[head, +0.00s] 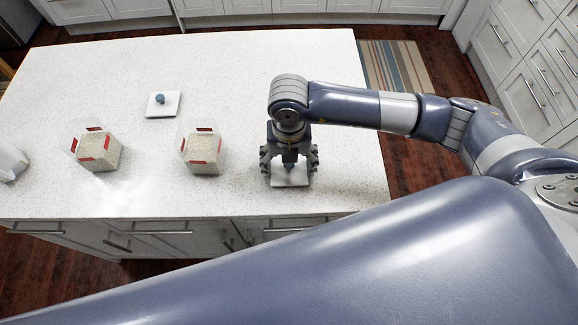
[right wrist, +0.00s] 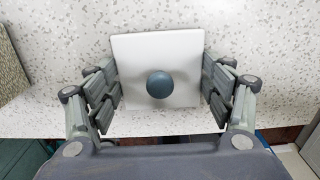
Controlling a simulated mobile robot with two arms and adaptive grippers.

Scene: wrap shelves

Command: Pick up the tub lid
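A square white tub lid (head: 292,182) with a round blue knob lies flat on the counter near its front edge. My right gripper (head: 289,168) is directly above it, pointing down, and hides part of it in the head view. In the right wrist view the lid (right wrist: 185,48) and its blue knob (right wrist: 160,85) show between the two spread fingers of the right gripper (right wrist: 160,93), which is open and empty. A second white lid (head: 172,109) with a blue knob lies farther back on the counter. My left gripper is not in view.
Two clear containers with beige blocks and red patches, one at left (head: 113,153) and one nearer the gripper (head: 206,156), stand on the speckled white counter (head: 235,75). A white object (head: 8,160) stands at the left edge. The counter's back right is clear.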

